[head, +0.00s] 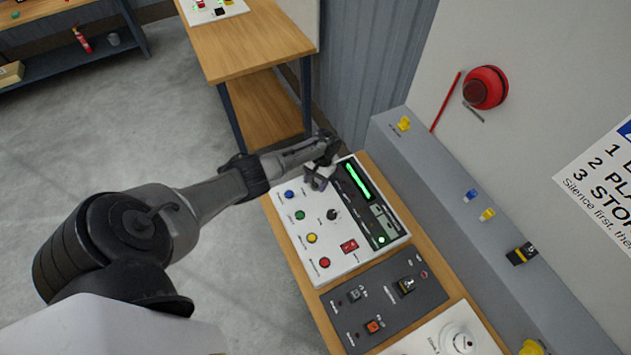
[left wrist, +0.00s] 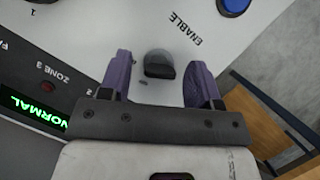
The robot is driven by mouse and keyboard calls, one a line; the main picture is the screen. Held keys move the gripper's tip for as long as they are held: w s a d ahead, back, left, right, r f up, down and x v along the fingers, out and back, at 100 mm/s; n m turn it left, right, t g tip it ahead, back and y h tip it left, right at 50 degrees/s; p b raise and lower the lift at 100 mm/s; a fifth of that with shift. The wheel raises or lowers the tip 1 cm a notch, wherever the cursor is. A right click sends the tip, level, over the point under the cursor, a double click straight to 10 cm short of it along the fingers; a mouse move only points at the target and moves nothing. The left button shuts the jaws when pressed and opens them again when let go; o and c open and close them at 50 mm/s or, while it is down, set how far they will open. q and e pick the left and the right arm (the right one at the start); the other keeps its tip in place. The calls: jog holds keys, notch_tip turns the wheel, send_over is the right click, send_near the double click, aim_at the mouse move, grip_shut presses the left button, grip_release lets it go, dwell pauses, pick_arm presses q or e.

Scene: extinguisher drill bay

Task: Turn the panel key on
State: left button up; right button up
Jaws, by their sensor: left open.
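The white alarm panel (head: 300,238) lies on the wooden bench, with a green-lit display strip and several coloured buttons. My left gripper (head: 318,178) is over its far left corner. In the left wrist view, a black key-like knob (left wrist: 159,66) on a grey round base stands beside the word ENABLE. The two purple fingers of my left gripper (left wrist: 157,75) are open, one on each side of the knob, with visible gaps. In the head view this knob is hidden behind the gripper. My right gripper is not in view.
A blue button (head: 289,194) is close to my left gripper. A black rotary knob (head: 332,214) is farther down the white panel. A dark grey panel (head: 385,303) with switches adjoins it. A grey ledge (head: 440,165) with small coloured items runs along the wall. A green NORMAL display (left wrist: 33,107) is lit.

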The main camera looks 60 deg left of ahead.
pick_arm(q)
jog(key=v, duration=1.4)
jog(key=shift+f, duration=0.1)
dwell(0.4)
